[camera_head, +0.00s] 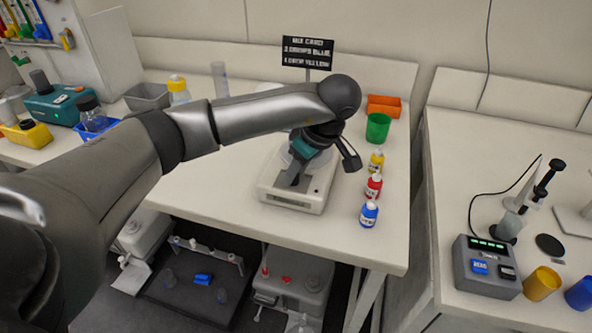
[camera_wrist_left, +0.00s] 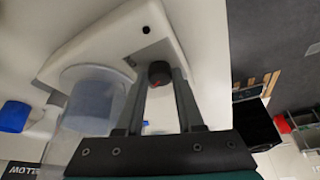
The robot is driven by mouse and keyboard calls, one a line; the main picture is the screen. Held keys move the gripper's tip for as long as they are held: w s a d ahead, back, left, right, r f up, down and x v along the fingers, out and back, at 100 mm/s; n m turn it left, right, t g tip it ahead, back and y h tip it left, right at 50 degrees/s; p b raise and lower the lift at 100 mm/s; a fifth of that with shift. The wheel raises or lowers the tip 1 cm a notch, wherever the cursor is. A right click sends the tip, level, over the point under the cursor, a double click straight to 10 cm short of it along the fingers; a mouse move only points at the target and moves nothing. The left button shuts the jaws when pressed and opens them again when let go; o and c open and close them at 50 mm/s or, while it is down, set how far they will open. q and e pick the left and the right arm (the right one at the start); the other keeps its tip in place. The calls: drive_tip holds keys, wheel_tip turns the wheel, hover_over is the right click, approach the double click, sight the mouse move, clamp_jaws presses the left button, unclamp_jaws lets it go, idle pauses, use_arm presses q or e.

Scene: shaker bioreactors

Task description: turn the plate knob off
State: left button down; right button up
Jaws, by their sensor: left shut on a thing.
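The white plate device (camera_head: 312,196) stands on the table in the middle of the head view, with a small dark display on its front face. My left gripper (camera_head: 291,180) reaches down over it from above. In the left wrist view the two fingers (camera_wrist_left: 160,75) close around the small dark, reddish knob (camera_wrist_left: 158,71) at the edge of the plate's white body (camera_wrist_left: 115,42). A clear vessel (camera_wrist_left: 88,98) stands on the plate beside the fingers. In the head view the gripper hides the knob and much of the vessel. My right gripper is in neither view.
Yellow (camera_head: 376,161), red (camera_head: 373,187) and blue (camera_head: 369,214) bottles line up right of the plate. A green cup (camera_head: 378,127) and an orange bin (camera_head: 384,105) stand behind them. A black sign (camera_head: 307,52) stands at the back. The table's front left is clear.

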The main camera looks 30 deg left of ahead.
use_arm(q)
drive_tip(key=c, duration=0.5)
unclamp_jaws()
drive_tip(key=shift+c, duration=0.2)
